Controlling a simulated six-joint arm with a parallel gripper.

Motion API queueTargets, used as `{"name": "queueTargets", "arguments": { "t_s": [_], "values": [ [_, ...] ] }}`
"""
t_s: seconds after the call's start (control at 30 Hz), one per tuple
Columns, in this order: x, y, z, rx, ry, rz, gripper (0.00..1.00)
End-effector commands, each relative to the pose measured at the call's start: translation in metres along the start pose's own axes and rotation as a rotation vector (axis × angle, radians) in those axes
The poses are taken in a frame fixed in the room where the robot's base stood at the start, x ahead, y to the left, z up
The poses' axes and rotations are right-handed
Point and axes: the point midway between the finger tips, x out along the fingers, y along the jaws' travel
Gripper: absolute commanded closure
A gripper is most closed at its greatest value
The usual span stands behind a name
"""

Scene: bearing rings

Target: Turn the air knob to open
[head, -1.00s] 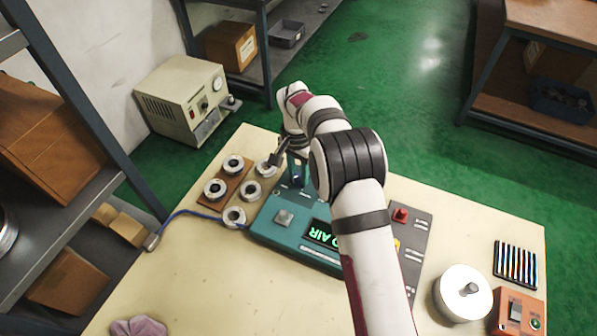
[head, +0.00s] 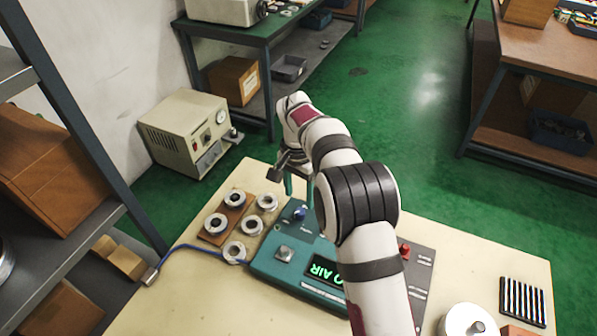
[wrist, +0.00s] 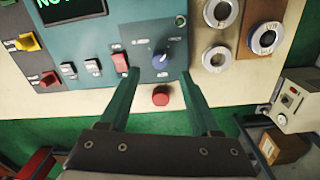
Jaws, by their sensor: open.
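The teal control box (head: 262,268) lies on the cream table, and its green lit display (head: 326,271) reads "NO AIR". A blue knob (wrist: 160,57) with a pale pointer sits on the teal panel in the wrist view. It also shows in the head view (head: 299,213). My gripper (wrist: 160,74) is open and empty, its two teal fingers pointing at the panel on either side of the knob's column. The fingertips appear short of the knob and apart from it. In the head view my gripper (head: 299,187) is above the box's far edge, partly hidden by my arm.
A red rocker switch (wrist: 120,62) is close to the left fingertip. A red round button (wrist: 160,96) shows between the fingers. Several metal rings (head: 266,202) lie left of the box, some on a brown board (head: 212,238). A blue cable (head: 185,250) crosses the table.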

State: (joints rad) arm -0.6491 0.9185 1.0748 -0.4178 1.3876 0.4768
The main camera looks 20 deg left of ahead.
Motion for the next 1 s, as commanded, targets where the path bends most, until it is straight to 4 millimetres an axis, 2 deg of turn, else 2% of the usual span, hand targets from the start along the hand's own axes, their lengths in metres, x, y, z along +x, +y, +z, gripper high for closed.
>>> {"name": "queueTargets", "arguments": {
  "t_s": [0.1,0.2,0.3,0.47,0.87,0.97,1.0],
  "values": [
    [-0.039,-0.001,-0.001,0.0,0.003,-0.004,0.36],
    [-0.066,-0.001,-0.001,0.0,0.003,-0.003,0.36],
    [-0.085,-0.001,0.0,0.0,0.002,-0.001,0.36],
    [-0.098,0.0,0.0,0.0,0.0,0.0,0.36],
    [-0.098,0.0,0.0,0.001,-0.001,0.0,0.36],
    [-0.11,0.019,-0.003,0.011,-0.006,-0.006,0.36],
    [-0.121,0.038,-0.004,0.023,-0.013,-0.012,0.36]
  ]
}}
